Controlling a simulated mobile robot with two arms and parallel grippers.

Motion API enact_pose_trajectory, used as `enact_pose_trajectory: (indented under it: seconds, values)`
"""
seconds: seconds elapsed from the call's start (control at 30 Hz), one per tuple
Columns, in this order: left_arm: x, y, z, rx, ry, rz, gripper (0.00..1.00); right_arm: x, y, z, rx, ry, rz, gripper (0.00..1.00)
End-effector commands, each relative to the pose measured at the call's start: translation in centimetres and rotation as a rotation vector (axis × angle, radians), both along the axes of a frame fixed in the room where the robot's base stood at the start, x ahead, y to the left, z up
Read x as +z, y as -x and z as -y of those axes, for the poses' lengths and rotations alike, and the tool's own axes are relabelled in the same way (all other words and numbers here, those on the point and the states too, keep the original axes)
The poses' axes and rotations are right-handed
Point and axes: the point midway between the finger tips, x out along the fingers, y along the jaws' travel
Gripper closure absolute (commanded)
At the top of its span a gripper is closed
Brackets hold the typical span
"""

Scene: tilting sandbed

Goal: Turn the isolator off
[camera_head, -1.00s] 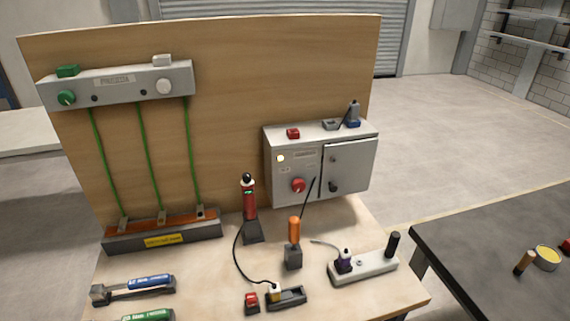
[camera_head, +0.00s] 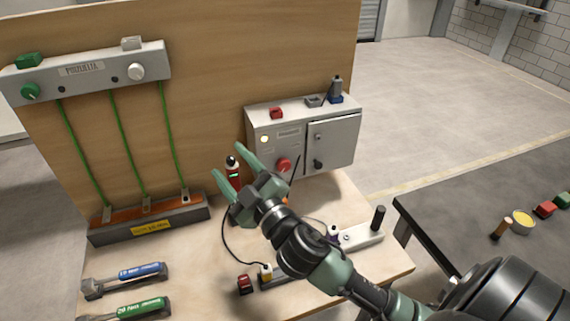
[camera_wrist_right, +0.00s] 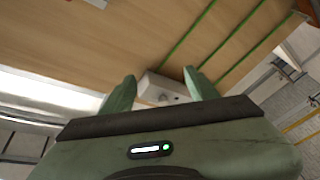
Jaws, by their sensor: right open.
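The grey control box (camera_head: 290,132) is fixed to the lower right of the wooden board. A round red rotary knob (camera_head: 284,165) is on its left front face, presumably the isolator; its exact setting is too small to read. My right gripper (camera_head: 228,160) is open and empty, left of the knob and apart from it in the picture, its fingers pointing up and left towards the board. In the right wrist view, the two green fingers (camera_wrist_right: 160,78) are spread, with a grey box (camera_wrist_right: 162,90) partly visible between them. My left gripper is not in view.
A red tester (camera_head: 234,172) stands behind my right gripper, partly hidden. A grey panel (camera_head: 110,72) with green cables is at upper left. Torque tools (camera_head: 140,271) lie at front left. A power strip (camera_head: 362,238) is on the bench's right. A dark table (camera_head: 460,215) stands at right.

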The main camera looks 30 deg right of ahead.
Motion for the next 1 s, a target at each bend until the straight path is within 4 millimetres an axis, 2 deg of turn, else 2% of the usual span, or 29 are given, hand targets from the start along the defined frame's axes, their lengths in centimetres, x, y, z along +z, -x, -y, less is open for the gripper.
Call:
enact_pose_trajectory:
  seconds: [0.03,0.1,0.2,0.27,0.33,0.43,0.47,0.57,0.6,0.67,0.7,0.8,0.9,1.0]
  values:
    - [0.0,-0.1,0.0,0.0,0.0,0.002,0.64,2.8,-0.7,-1.8,0.082,0.096,0.114,0.41]
    - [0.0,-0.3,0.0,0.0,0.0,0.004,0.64,5.7,-0.8,-4.9,0.213,0.238,0.253,0.41]
    - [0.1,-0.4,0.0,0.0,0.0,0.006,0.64,7.2,-0.3,-9.1,0.407,0.47,0.393,0.41]
    - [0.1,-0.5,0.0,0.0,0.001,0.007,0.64,6.8,0.0,-11.1,0.523,0.623,0.442,0.41]
    - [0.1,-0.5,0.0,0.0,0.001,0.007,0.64,5.2,0.1,-12.4,0.653,0.813,0.46,0.41]
    - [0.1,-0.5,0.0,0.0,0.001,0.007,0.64,1.6,-0.3,-12.0,0.821,1.094,0.406,0.41]
    - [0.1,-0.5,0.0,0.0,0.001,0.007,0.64,0.3,-0.6,-11.3,0.864,1.178,0.37,0.41]
    - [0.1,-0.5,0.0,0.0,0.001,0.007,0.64,-3.5,-2.2,-6.6,0.975,1.45,0.187,0.41]
    - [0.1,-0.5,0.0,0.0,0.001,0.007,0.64,-4.7,-2.8,-3.9,1.003,1.547,0.089,0.41]
    - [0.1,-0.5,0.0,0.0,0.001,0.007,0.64,-5.9,-3.6,0.5,1.027,1.671,-0.073,0.41]
    - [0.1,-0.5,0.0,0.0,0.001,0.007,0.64,-6.3,-3.9,3.5,1.031,1.738,-0.182,0.41]
    - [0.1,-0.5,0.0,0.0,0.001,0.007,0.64,-6.3,-4.2,10.3,1.016,1.845,-0.439,0.41]
    - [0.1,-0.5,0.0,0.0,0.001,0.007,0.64,-5.7,-3.9,14.9,0.987,1.894,-0.623,0.41]
    - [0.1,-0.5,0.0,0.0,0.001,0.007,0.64,-5.4,-3.5,17.1,0.972,1.909,-0.716,0.41]
